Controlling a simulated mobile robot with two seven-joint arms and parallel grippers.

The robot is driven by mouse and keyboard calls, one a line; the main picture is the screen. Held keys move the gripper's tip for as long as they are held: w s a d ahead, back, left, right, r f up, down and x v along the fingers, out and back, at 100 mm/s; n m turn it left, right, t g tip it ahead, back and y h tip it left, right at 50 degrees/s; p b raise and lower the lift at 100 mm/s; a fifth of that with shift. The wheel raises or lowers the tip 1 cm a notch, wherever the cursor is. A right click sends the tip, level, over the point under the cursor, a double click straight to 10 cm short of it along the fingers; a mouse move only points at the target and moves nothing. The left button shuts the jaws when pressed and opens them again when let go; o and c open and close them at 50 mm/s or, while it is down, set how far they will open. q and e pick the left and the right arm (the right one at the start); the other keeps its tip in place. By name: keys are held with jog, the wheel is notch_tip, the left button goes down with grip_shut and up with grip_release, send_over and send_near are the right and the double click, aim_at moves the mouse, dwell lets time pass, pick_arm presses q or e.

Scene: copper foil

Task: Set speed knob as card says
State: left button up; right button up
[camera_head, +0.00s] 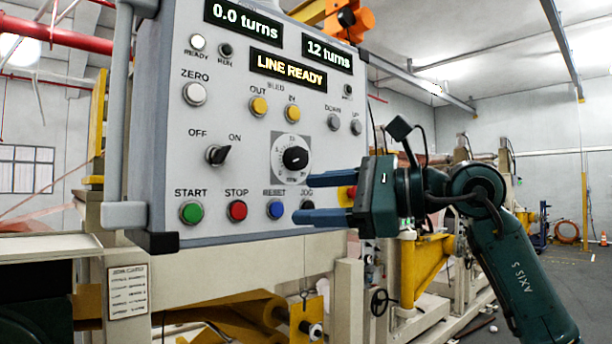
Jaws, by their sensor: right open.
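The speed knob (295,158) is a black knob on a round white dial in the middle of the grey control panel (160,110). Its scale is too small to read. My right gripper (312,198) reaches in from the right with two blue fingers apart, one above the other. The fingers are empty, just below and right of the knob; I cannot tell their distance from the panel. They partly cover the JOG button. A small card (128,291) with printed lines hangs below the panel at left; its text is too small to read. My left gripper is not in view.
The panel displays read "0.0 turns", "12 turns" and "LINE READY". The OFF/ON switch (218,154) sits left of the dial. START (191,212), STOP (237,210) and RESET (275,209) buttons line the bottom. A grey rail (124,120) stands along the panel's left side.

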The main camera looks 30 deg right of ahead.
aim_at(302, 159)
jog(key=s+d+r+t+h, duration=0.4)
jog(key=d+r+h, duration=0.1)
jog(key=d+r, duration=0.15)
jog(key=shift+m, duration=0.4)
jog(key=x, duration=0.4)
jog(key=p+x, duration=0.1)
jog(key=x, duration=0.6)
jog(key=shift+w+d+p, duration=0.15)
jog(key=shift+w+p, duration=0.25)
jog(key=shift+w+a+f, duration=0.15)
jog(key=shift+w+a, duration=0.1)
jog(key=shift+w, duration=0.3)
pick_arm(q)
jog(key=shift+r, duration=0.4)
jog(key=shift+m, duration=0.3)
pick_arm(e)
jog(key=shift+c, duration=0.4)
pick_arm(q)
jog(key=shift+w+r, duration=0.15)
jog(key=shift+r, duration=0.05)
pick_arm(e)
jog(key=c, duration=0.9)
